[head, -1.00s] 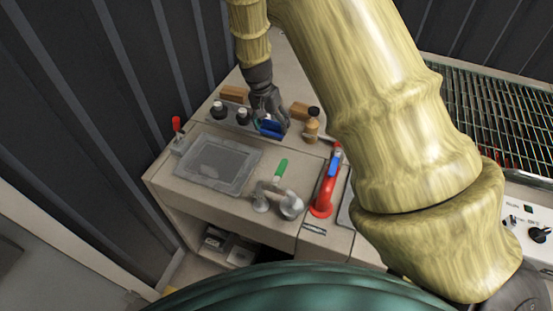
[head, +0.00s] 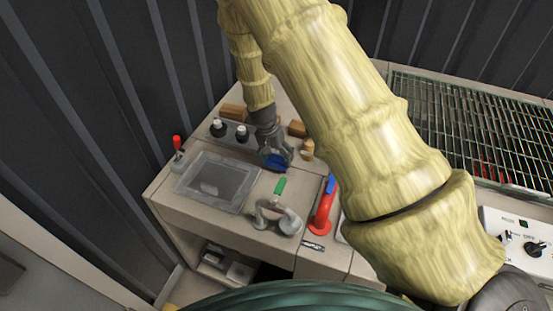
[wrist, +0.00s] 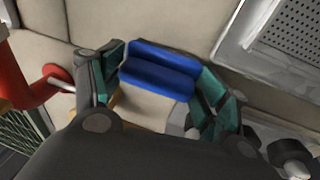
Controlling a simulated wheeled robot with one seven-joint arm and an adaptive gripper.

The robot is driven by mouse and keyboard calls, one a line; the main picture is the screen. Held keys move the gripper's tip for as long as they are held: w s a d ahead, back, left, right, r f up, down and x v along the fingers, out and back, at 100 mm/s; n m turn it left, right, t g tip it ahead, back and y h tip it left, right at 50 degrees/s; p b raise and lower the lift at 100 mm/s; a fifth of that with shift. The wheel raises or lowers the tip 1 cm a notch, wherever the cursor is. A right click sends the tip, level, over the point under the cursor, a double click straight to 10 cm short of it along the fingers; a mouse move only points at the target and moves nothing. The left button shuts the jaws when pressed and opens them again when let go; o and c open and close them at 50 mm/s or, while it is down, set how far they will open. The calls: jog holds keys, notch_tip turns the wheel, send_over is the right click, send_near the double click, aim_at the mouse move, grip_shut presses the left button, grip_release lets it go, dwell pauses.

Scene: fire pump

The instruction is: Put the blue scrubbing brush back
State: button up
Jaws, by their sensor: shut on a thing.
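The blue scrubbing brush (head: 276,161) is between the fingers of my gripper (head: 275,158), above the beige worktop. In the wrist view the brush (wrist: 158,70) shows as a ridged blue block, and the teal finger pads of my gripper (wrist: 160,82) press on its two ends. In the head view the fingers partly cover the brush. Its exact height above the worktop is hard to tell.
A green-handled grey fitting (head: 277,212) and a red pipe with a blue lever (head: 323,205) stand in front.

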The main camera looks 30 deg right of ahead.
aim_at(270, 162)
jog(key=shift+f, duration=0.95)
jog(key=shift+f, duration=0.2)
jog(key=o, duration=1.4)
jog(key=shift+c, duration=0.2)
jog(key=shift+r, duration=0.1)
notch_tip(270, 162, up, 12)
jog(key=a+b, duration=0.2)
jog(key=b, duration=0.2)
jog(key=shift+w+a, duration=0.15)
jog(key=shift+w, duration=0.15)
